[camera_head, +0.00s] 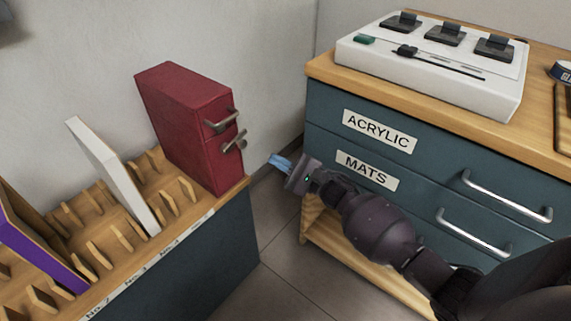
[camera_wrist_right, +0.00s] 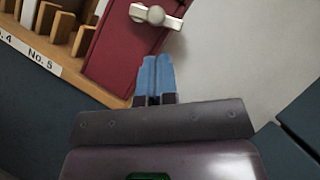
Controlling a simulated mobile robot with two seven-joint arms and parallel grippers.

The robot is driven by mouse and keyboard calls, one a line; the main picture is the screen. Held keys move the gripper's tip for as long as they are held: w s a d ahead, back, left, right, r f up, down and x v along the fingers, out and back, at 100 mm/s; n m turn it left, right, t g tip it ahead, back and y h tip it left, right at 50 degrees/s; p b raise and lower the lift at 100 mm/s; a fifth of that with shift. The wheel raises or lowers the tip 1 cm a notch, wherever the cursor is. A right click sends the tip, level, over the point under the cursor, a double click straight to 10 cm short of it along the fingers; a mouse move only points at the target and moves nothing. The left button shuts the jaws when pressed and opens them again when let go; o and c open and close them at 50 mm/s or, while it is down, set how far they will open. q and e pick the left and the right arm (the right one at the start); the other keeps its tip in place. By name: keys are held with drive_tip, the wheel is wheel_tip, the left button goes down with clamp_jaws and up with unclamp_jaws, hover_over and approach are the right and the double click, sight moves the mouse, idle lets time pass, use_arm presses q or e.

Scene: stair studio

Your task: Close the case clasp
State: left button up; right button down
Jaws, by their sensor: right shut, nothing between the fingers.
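The red case (camera_head: 190,128) stands upright at the right end of the wooden rack, and part of it shows in the right wrist view (camera_wrist_right: 118,50). Its narrow front has a metal handle (camera_head: 221,122) and, below it, a metal clasp (camera_head: 234,143). In the right wrist view a metal fitting (camera_wrist_right: 156,15) sits at the top, ahead of the fingers; I cannot tell surely whether the clasp is fastened. My right gripper (camera_head: 277,161) has blue fingertips, shut and empty, in front of the case and apart from it; the fingers also show in the wrist view (camera_wrist_right: 156,76). My left gripper is out of view.
The slotted wooden rack (camera_head: 107,262) holds a white panel (camera_head: 113,172) and a purple-edged panel (camera_head: 42,243). A blue drawer cabinet (camera_head: 430,167) labelled ACRYLIC and MATS, with a white device (camera_head: 432,72) on top, stands right. Open floor (camera_head: 280,215) lies between rack and cabinet.

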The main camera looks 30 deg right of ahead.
sight(240, 140)
drive_tip(key=x, duration=0.5)
drive_tip(key=shift+w+a+r, duration=0.1)
drive_tip(key=shift+w+a, duration=0.15)
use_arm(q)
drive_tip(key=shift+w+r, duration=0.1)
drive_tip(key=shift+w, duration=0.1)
use_arm(e)
drive_tip(key=shift+r, duration=0.1)
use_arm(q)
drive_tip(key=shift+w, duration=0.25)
use_arm(e)
drive_tip(key=shift+d+r, duration=0.1)
